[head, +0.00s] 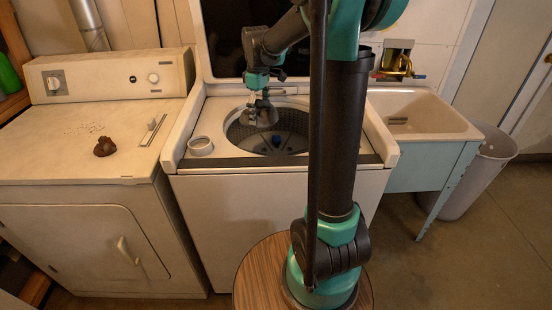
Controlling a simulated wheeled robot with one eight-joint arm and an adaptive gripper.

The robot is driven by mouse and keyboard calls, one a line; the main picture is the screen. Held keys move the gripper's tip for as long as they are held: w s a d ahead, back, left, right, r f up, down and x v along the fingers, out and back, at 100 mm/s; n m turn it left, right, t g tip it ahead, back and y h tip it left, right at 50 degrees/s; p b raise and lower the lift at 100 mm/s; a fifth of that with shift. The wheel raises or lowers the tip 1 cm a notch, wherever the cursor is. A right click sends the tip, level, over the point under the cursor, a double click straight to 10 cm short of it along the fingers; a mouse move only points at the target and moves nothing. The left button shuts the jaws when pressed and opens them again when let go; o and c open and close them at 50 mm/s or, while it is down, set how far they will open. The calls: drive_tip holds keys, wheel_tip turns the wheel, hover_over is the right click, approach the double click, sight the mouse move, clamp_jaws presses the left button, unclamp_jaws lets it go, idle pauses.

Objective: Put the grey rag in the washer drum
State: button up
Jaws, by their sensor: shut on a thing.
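The washer (230,215) stands in the middle of the head view with its lid raised. Its round drum opening (290,128) is dark inside, with a small blue piece at the bottom centre. My gripper (264,105) is over the left part of the drum opening, pointing down. It is shut on the grey rag (264,118), a small grey bundle that hangs at the opening; I cannot tell how deep it is. My arm column hides the right part of the washer top.
A cream dryer (60,150) stands to the left, with a brown crumpled lump (104,146) on top. A white cup-like ring (201,146) sits at the washer's left front corner. A utility sink (420,112) and a grey bin (485,170) are to the right.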

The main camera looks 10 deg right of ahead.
wheel_tip(320, 180, down, 20)
drive_tip(key=shift+f, duration=0.1)
idle(0.5)
drive_tip(key=o, duration=1)
drive_tip(key=shift+c, duration=0.2)
wheel_tip(320, 180, up, 12)
